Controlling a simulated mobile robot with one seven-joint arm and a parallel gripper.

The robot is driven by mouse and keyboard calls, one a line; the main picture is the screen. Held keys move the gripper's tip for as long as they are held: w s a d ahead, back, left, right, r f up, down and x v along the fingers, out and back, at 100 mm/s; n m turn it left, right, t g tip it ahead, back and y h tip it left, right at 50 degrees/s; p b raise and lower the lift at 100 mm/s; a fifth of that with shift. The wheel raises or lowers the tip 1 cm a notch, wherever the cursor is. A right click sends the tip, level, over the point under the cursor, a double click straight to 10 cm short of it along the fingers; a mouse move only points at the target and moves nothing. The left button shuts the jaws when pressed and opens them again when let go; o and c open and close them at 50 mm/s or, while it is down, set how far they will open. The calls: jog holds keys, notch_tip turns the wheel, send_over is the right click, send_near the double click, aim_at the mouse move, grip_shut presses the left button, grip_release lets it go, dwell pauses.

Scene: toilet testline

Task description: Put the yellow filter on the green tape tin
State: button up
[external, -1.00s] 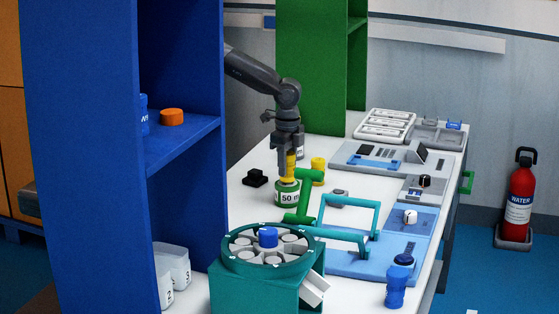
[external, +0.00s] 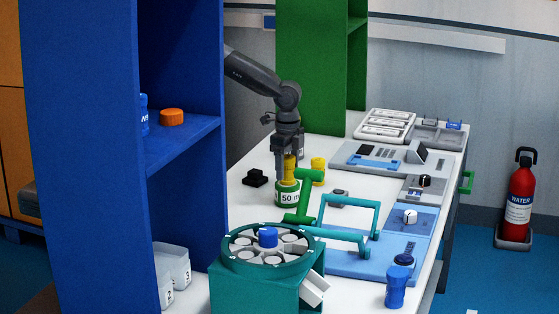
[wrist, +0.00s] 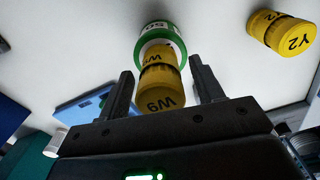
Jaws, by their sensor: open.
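The yellow filter (wrist: 160,78), labelled W9, is upright on top of the green tape tin (external: 287,199), which is marked 50. The filter also shows just under my gripper in the external view (external: 289,170). The tin's green rim and white face show beyond the filter in the wrist view (wrist: 157,35). My gripper (wrist: 163,86) is open, with one finger on each side of the filter and gaps between them. In the external view my gripper (external: 289,152) is above the tin and hides the filter's upper part.
A second yellow filter (external: 318,170), labelled Y2, stands close behind and right of the tin. A green handle-like part (external: 306,196) stands just right of the tin. A black block (external: 255,178) lies to the left. A teal carousel (external: 235,262) is nearer the camera.

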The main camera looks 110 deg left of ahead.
notch_tip(320, 180, up, 12)
jog(key=shift+r, duration=0.15)
jog(key=s+d+r+n+t, duration=0.1)
jog(key=s+d+r, duration=0.4)
jog(key=s+r, duration=0.3)
jog(key=s+d+r+t, duration=0.2)
jog(key=s+d+r, duration=0.35)
jog(key=s, duration=0.55)
jog(key=s+d+f+t, duration=0.1)
jog(key=s+d+f, duration=0.1)
jog(key=s, duration=0.9)
jog(key=s+d+f+n+t, duration=0.1)
jog(key=s+d+f, duration=0.2)
jog(key=s, duration=0.9)
jog(key=shift+d+f+t, duration=0.25)
jog(key=shift+d+t, duration=0.05)
jog(key=shift+d, duration=0.45)
